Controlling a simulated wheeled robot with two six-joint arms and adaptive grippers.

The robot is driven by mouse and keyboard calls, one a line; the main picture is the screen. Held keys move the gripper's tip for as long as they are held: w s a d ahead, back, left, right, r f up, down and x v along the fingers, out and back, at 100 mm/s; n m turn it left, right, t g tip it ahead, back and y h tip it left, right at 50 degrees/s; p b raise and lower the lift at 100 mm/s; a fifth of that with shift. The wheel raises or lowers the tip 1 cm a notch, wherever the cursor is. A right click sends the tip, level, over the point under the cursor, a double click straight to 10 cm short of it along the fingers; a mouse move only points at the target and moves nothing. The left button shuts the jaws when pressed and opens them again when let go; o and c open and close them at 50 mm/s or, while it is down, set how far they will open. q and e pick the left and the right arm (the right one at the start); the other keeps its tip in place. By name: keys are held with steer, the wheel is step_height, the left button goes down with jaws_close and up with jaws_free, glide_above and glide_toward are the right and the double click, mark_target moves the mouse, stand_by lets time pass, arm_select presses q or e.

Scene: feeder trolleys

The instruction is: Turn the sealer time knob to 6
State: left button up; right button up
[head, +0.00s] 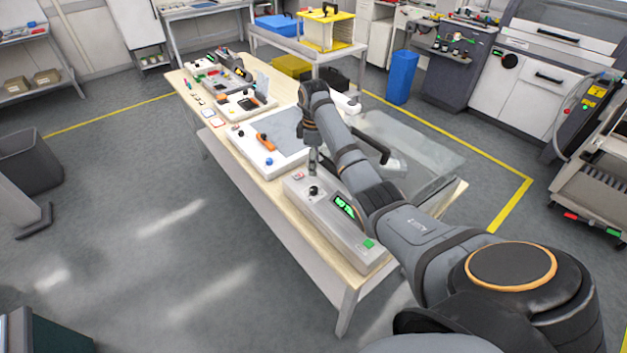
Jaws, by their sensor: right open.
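The sealer is a pale grey machine with a sloped front panel (330,222) and a clear lid (425,145), at the near end of the wooden bench. Its black knob (313,190) sits near the left end of the panel. The knob's pointer and scale are too small to read. A green-lit display (344,206) beside it is partly hidden by my right arm. My right gripper (314,166) points down just above and behind the knob, open and apparently apart from it. Its fingers are small and hard to make out. My left gripper is not in view.
A red switch (298,176) and a green button (369,244) are on the same panel. Several devices stand farther along the bench (213,119). The floor in front is clear.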

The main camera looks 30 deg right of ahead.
steer(key=p, duration=0.1)
glide_above(314, 189)
step_height(314, 189, down, 4)
steer(key=shift+a+f, duration=0.1)
steer(key=shift+f, duration=0.15)
step_height(314, 189, down, 5)
steer(key=shift+w+r, duration=0.15)
steer(key=shift+f, duration=0.4)
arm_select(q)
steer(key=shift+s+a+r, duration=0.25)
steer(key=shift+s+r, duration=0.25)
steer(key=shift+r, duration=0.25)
arm_select(e)
steer(key=shift+f, duration=0.1)
steer(key=shift+c, duration=0.4)
arm_select(q)
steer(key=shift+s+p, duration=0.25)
steer(key=shift+p, duration=0.05)
arm_select(e)
jaws_close()
